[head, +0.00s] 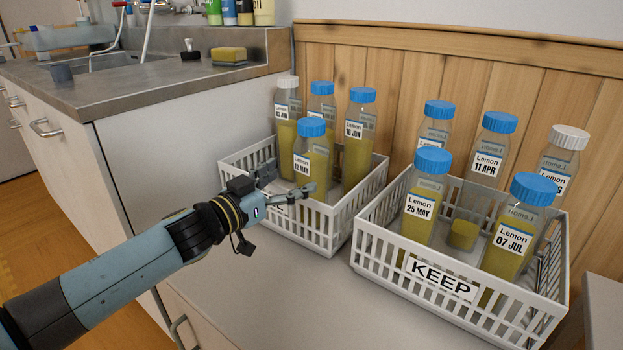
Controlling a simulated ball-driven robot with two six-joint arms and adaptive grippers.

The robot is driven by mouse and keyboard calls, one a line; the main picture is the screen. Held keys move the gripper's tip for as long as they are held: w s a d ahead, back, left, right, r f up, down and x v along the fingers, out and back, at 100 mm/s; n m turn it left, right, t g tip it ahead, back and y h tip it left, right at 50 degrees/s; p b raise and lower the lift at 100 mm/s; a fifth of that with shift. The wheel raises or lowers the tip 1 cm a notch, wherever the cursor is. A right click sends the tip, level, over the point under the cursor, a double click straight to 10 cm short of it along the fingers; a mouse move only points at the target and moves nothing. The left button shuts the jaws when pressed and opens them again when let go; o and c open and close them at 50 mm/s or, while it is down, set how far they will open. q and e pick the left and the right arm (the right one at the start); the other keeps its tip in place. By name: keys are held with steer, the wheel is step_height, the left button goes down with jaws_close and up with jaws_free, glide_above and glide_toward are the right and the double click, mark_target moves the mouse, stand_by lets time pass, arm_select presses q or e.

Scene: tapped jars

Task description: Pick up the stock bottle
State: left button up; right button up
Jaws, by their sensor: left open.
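No bottle carries a readable "stock" mark. In the left white crate (310,235) stand several clear bottles of yellow-green liquid. One has a white cap (287,82); the others have blue caps, including the front bottle (310,165). In the right crate, marked KEEP (440,279), stand blue-capped bottles labelled 25 MAY (419,207), 07 JUL (508,237) and 11 APR (487,163), another behind (436,133), and a white-capped one (562,163). My left gripper (309,192) is open and empty at the left crate's front rim, before the front bottle, partly hiding the crate's label.
A small yellow-green shape (463,235) sits low in the KEEP crate; I cannot tell what it is. A sink counter (150,80) with a yellow sponge (228,55) rises at the left. A wood-panelled wall (400,75) stands close behind. Worktop (290,300) before the crates is clear.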

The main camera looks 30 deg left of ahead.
mark_target(302, 172)
arm_select(q)
steer(key=x, duration=0.2)
steer(key=shift+w+d, duration=0.1)
steer(key=shift+w, duration=0.2)
steer(key=x, duration=0.4)
steer(key=shift+w+b, duration=0.25)
steer(key=shift+b, duration=0.15)
arm_select(e)
steer(key=shift+w+a+r, duration=0.15)
steer(key=shift+w, duration=0.75)
arm_select(q)
steer(key=shift+c, duration=0.3)
steer(key=shift+r, duration=0.1)
jaws_close()
steer(key=shift+r, duration=0.1)
arm_select(e)
steer(key=shift+r, duration=0.1)
